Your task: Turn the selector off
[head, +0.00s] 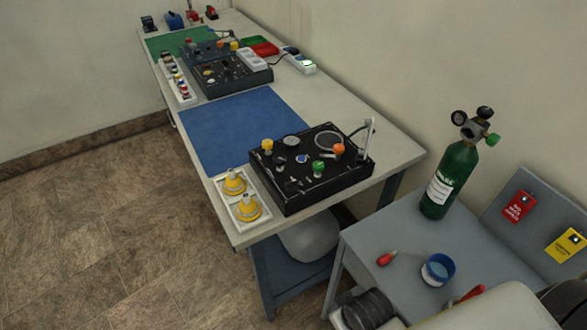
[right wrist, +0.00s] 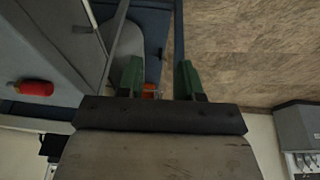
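The black trainer panel (head: 320,182) sits at the near end of the long bench. On its top are a yellow knob (head: 267,146), a green knob (head: 318,168), an orange knob (head: 338,150), a small blue-and-white dial (head: 302,158) and round gauges. I cannot tell which control is the selector, or its setting. My right gripper (right wrist: 159,76) shows in the right wrist view with its two green fingers apart. A small orange patch (right wrist: 150,90) shows between them; I cannot tell what it is. My left gripper is not in view.
A grey side table (head: 385,285) holds a green oxygen cylinder (head: 452,180), a blue cup (head: 437,270) and a red-handled item (head: 387,258). A white tray (head: 222,203) with yellow parts lies left of the panel. The blue mat (head: 243,128) behind it is clear.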

